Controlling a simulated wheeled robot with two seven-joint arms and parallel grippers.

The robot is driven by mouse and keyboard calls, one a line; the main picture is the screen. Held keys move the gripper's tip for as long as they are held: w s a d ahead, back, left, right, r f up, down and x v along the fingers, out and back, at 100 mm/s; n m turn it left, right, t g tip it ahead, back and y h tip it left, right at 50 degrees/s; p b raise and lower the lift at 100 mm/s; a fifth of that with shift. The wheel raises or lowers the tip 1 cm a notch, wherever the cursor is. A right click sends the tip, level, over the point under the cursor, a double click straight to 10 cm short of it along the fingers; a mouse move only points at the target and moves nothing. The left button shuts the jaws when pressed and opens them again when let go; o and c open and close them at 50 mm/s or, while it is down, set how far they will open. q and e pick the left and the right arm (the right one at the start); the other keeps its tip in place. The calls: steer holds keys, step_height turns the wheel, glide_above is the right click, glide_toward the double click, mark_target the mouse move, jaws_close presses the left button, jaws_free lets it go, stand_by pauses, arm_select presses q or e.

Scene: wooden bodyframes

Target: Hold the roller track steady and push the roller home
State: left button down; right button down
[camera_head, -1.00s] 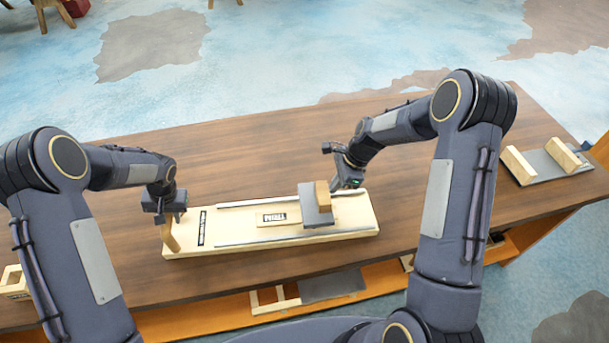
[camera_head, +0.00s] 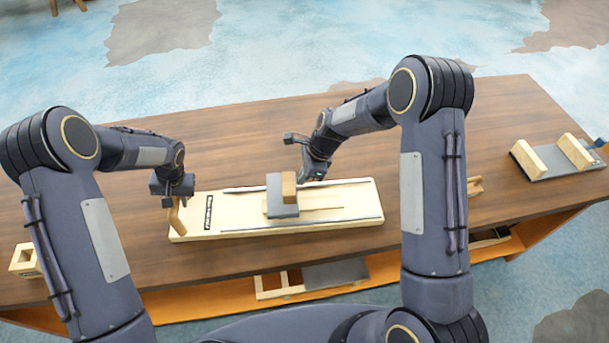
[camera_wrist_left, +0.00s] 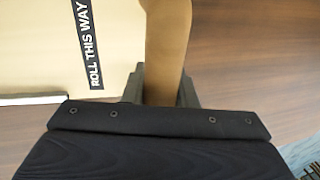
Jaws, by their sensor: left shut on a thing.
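The roller track (camera_head: 345,195), a pale wooden board with two thin rails, lies lengthwise on the table. A black "ROLL THIS WAY" strip near its left end also shows in the left wrist view (camera_wrist_left: 90,45). The roller (camera_head: 282,208), a grey block with a wooden piece on top, sits between the rails near the middle. My left gripper (camera_head: 174,197) is shut on the wooden post (camera_wrist_left: 165,50) at the track's left end. My right gripper (camera_head: 308,178) is low beside the roller's right side; its fingers are too small to read, and contact is unclear.
A grey plate with two wooden blocks (camera_head: 555,157) lies at the table's right end. A wooden frame (camera_head: 280,285) and a grey panel (camera_head: 335,273) are on the lower shelf. A small wooden box (camera_head: 24,260) is at the left. The table behind the track is clear.

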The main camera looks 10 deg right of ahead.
arm_select(q)
steer(key=shift+d+f, duration=0.1)
steer(key=shift+d, duration=0.45)
arm_select(e)
steer(key=shift+s+a, duration=0.1)
steer(key=shift+a, duration=0.45)
arm_select(q)
steer(key=shift+a, duration=0.25)
arm_select(e)
steer(key=d, duration=0.4)
steer(key=shift+s+d, duration=0.1)
steer(key=shift+d, duration=0.1)
arm_select(q)
steer(key=shift+a, duration=0.1)
arm_select(e)
steer(key=v, duration=1)
steer(key=shift+d, duration=0.45)
arm_select(q)
steer(key=c, duration=1.1)
jaws_free()
steer(key=shift+a, duration=0.1)
steer(key=shift+w, duration=0.1)
steer(key=v, duration=1.2)
